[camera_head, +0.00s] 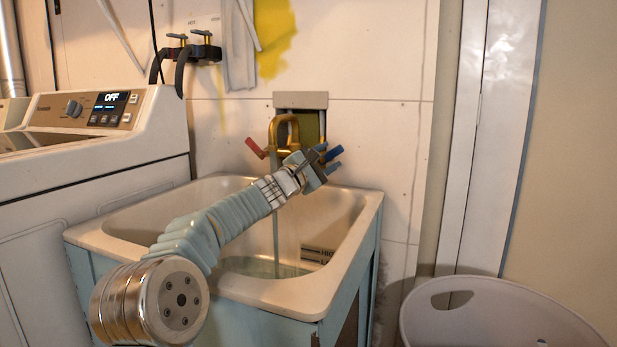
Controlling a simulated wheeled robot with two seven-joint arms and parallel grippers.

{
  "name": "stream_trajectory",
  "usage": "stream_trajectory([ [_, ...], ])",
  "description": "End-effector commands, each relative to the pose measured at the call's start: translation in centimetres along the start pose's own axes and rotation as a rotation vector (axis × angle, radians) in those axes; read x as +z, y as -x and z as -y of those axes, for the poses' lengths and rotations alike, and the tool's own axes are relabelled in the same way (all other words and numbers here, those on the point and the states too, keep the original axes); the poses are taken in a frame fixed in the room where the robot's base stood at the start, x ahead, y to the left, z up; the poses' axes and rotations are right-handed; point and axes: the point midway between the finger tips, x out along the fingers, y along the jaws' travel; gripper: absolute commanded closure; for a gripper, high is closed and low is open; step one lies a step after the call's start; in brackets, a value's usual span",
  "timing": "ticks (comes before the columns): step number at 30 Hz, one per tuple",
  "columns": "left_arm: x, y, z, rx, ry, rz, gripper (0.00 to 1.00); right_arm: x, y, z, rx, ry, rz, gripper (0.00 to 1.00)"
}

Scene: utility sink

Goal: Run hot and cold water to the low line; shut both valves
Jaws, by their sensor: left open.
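The utility sink (345,262) stands in the middle, with a shallow pool of water (255,266) on its floor. A thin stream of water (275,243) runs down into it, partly behind my left arm. Dark level markings (318,256) show on the inner right wall, above the pool. The brass faucet (284,132) is on the back wall, with a red valve handle (256,148) at left and a blue valve handle (333,154) at right. My left gripper (326,158) is open at the blue handle; I cannot tell whether it touches. My right gripper is out of view.
A washing machine (95,140) with a display reading OFF stands close on the left. Two hose valves (195,50) are on the wall above it. A pale laundry basket (480,310) is at the lower right. A white post (485,130) stands behind it.

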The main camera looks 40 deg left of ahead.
Motion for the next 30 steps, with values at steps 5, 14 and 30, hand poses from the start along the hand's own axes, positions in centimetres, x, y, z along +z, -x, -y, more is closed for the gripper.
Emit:
stream_trajectory([
  [5,-0.2,4.8,0.3,0.002,-0.002,-0.001,0.51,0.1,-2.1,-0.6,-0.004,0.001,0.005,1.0],
  [14,-0.1,9.4,0.1,0.0,0.0,-0.002,0.51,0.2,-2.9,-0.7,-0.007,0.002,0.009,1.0],
  [30,-0.1,9.8,0.1,-0.001,0.001,-0.001,0.51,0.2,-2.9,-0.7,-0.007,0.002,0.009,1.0],
])
